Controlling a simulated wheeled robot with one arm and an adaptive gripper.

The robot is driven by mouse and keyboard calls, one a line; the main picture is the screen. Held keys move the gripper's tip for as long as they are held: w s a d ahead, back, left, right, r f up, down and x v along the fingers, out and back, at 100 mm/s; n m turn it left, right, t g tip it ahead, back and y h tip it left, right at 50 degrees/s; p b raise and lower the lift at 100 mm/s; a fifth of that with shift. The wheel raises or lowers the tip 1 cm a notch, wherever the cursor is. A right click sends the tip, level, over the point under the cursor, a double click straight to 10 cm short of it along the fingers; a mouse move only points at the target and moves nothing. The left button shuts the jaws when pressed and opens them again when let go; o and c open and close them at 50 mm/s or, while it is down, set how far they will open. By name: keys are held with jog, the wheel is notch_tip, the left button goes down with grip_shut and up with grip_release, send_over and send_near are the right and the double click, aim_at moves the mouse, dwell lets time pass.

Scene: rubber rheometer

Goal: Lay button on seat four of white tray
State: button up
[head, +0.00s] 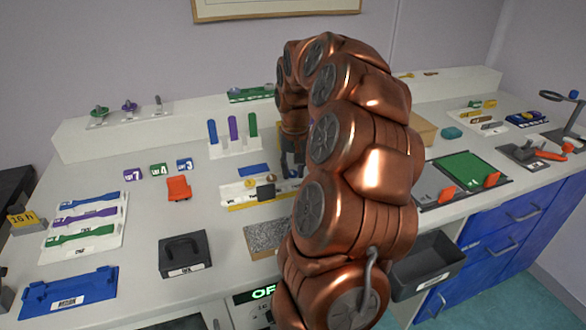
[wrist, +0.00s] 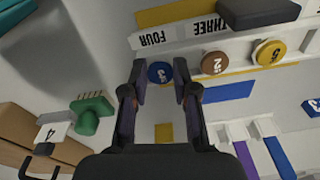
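The white tray (wrist: 180,38) crosses the top of the wrist view, with upside-down labels FOUR and THREE. My gripper (wrist: 161,75) is below the FOUR label in that picture. Its fingers are part closed and a round blue button (wrist: 160,72) fills the gap between them. Its height above the surface is hard to tell. A brown button (wrist: 214,63) and a yellow button (wrist: 269,53) stand to the right of my gripper.
A dark block (wrist: 258,12) sits by the tray's THREE label, and shows in the head view (head: 266,191). A green knobbed piece (wrist: 93,112) is left of my gripper. A rack of upright coloured strips (head: 233,145) stands behind the tray.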

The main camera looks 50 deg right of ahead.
jog(key=o, duration=0.6)
jog(key=shift+c, duration=0.2)
notch_tip(320, 180, up, 12)
jog(key=s, duration=0.1)
jog(key=shift+a, duration=0.3)
dwell(0.6)
